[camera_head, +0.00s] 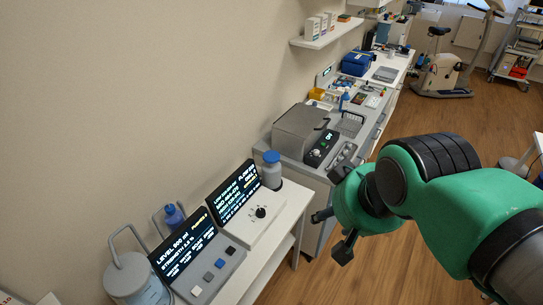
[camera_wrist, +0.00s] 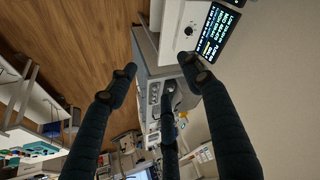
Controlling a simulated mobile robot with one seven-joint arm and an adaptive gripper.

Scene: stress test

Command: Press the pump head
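No pump head can be made out for certain. A blue-topped bottle (camera_head: 272,170) stands beside the right-hand screen on the white cabinet. A small blue bottle (camera_head: 173,216) shows partly behind the left-hand screen. A small blue upright item (camera_head: 345,101) on the far counter is too small to identify. My gripper (camera_head: 330,222) is in the air right of the white cabinet, in front of the counter, apart from these things. In the wrist view its dark fingers (camera_wrist: 160,76) are spread, with nothing held between them.
The left-hand screen unit (camera_head: 212,277) has square buttons, and a lidded container (camera_head: 130,278) stands beside it. The right-hand screen unit (camera_head: 258,222) has a black knob. A grey lidded machine (camera_head: 299,130) stands on the counter. The wooden floor (camera_head: 440,125) is open beyond my arm.

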